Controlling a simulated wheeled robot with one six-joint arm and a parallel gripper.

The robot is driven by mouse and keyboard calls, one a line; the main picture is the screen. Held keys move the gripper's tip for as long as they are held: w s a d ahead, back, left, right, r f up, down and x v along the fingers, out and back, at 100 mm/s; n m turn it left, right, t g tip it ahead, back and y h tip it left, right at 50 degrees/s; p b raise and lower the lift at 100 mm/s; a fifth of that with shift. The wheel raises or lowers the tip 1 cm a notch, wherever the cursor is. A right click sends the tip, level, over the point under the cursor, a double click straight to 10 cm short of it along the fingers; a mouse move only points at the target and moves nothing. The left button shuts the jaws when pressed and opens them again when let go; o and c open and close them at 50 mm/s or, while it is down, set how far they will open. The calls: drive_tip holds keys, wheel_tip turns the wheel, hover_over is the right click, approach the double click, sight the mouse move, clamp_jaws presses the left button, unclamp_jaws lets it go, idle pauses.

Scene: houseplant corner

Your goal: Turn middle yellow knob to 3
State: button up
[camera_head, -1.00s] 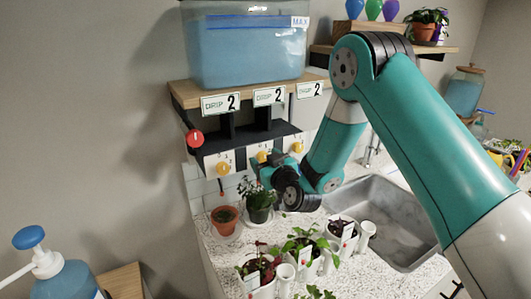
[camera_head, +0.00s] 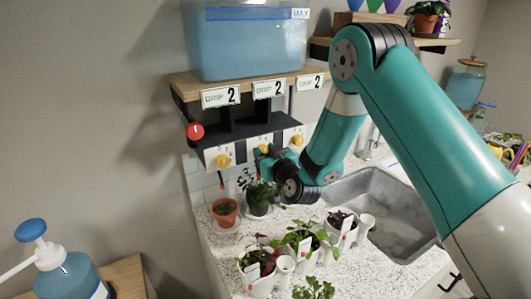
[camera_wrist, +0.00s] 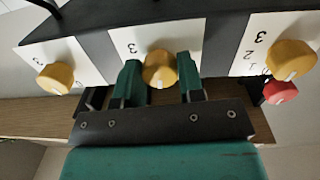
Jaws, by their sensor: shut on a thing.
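The middle yellow knob (camera_wrist: 160,68) sits on a white dial card between the two teal fingers of my gripper (camera_wrist: 157,80). The fingers are shut on its sides. Its white mark points toward the bottom of the wrist view, away from the printed 3 (camera_wrist: 131,47); my fingers cover other numbers. In the head view my gripper (camera_head: 264,158) is at the middle knob, which is partly hidden. The left yellow knob (camera_head: 223,160) and right yellow knob (camera_head: 297,140) stand free on either side. Three drip cards, including the middle one (camera_head: 269,88), each show 2.
A red knob (camera_head: 195,131) is on the rack's left end. A blue water tank (camera_head: 250,45) stands on the shelf above. Potted plants, including a terracotta pot (camera_head: 225,212), stand on the counter below. A sink (camera_head: 385,220) lies to the right.

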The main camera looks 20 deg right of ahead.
drive_tip(key=m, duration=1.1)
drive_tip(key=shift+r+p, duration=0.1)
drive_tip(key=shift+p, duration=0.25)
drive_tip(key=m, duration=0.5)
drive_tip(key=shift+m+g+y, duration=0.3)
drive_tip(key=shift+m, duration=0.1)
drive_tip(key=m, duration=0.5)
drive_tip(key=shift+m, duration=0.3)
drive_tip(key=o, duration=0.9)
